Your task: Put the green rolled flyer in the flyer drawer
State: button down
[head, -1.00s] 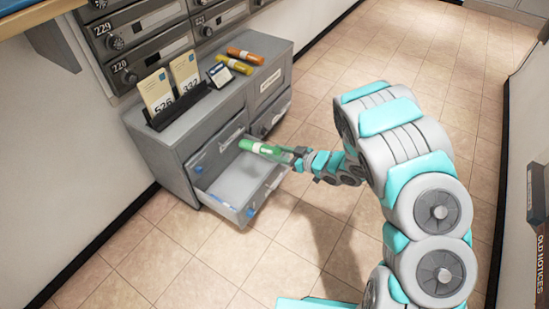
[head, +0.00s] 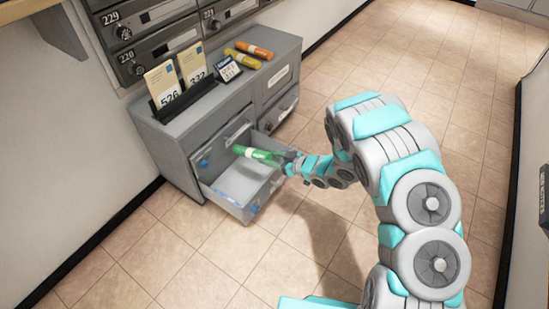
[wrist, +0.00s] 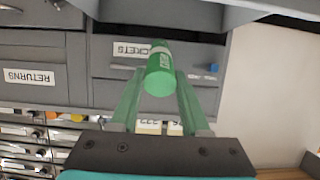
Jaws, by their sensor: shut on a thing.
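The green rolled flyer (head: 259,155) is a short green tube with a pale band. My gripper (head: 284,159) is shut on one end of it. It holds the flyer roughly level above the open drawer (head: 226,204) at the lower left of the grey cabinet. In the wrist view the flyer (wrist: 159,74) sits between the two green fingers (wrist: 158,97), its far end pointing toward the cabinet. The drawer has blue marks on its front and looks empty in the part I see. My gripper hides part of its right side.
The cabinet top (head: 222,100) bears an orange roll (head: 254,50), a yellow roll (head: 243,59), a small sign (head: 226,68) and a card holder (head: 189,97). Mailboxes (head: 150,20) stand behind. A "RETURNS" label (wrist: 29,77) shows on another front. Floor at right is clear.

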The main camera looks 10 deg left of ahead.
jog(key=w+a+f+b, duration=0.1)
jog(key=a+f+b, duration=0.1)
jog(key=f, duration=0.4)
jog(key=shift+a+f, duration=0.2)
jog(key=shift+a, duration=0.3)
jog(key=shift+w, duration=0.1)
jog(key=shift+c, duration=1.5)
grip_release()
